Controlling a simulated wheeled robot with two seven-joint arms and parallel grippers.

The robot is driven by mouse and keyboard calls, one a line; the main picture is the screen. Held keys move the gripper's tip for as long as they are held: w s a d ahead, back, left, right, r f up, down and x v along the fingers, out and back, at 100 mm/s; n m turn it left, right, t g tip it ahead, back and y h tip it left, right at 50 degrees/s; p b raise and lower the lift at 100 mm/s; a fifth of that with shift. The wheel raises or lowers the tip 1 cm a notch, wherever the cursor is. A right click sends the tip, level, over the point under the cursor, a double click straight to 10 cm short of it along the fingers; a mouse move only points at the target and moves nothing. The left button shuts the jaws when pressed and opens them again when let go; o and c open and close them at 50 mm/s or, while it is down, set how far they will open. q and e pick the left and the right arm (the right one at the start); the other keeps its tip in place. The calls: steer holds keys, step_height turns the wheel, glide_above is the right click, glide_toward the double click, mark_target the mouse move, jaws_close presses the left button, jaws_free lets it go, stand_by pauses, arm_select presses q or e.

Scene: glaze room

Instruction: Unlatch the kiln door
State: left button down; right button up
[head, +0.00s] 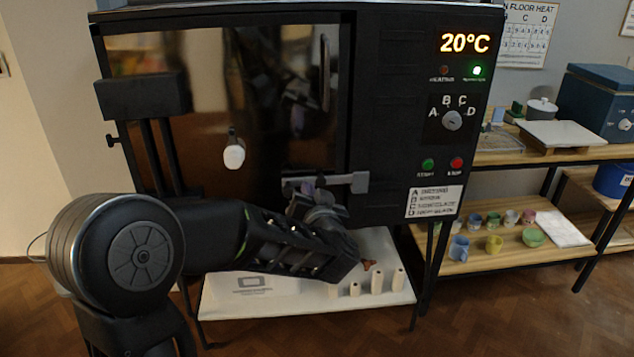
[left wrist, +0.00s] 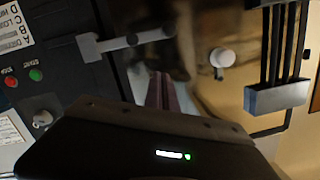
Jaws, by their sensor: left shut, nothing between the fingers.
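The kiln (head: 395,110) stands ahead with its dark, reflective door (head: 270,110) at the left of its control panel. A grey latch bar (head: 335,180) lies roughly level across the door's lower right edge, with a block at its right end. The latch (left wrist: 125,41) also shows in the left wrist view, beside the panel. My left gripper (head: 305,188) is just at the latch's left part in the head view, partly hidden by my wrist. In the left wrist view its fingers (left wrist: 162,88) are together and empty, with a visible gap to the bar. My right gripper is out of view.
A white plug (head: 234,154) sits on the door. The panel holds a dial (head: 452,120), a green button (head: 428,164) and a red button (head: 456,163). A white shelf (head: 300,300) below bears several small posts. Wooden shelves (head: 510,255) with pots stand right.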

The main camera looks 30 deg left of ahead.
mark_target(295, 186)
arm_select(q)
steer(key=shift+m, duration=0.3)
steer(key=w+a+f, duration=0.5)
steer(key=w+a, duration=0.1)
steer(key=a, duration=0.2)
steer(key=shift+w, duration=0.2)
stand_by(0.4)
steer(key=shift+a+f+b, duration=0.1)
steer(key=shift+f+b, duration=0.05)
steer(key=shift+b, duration=0.25)
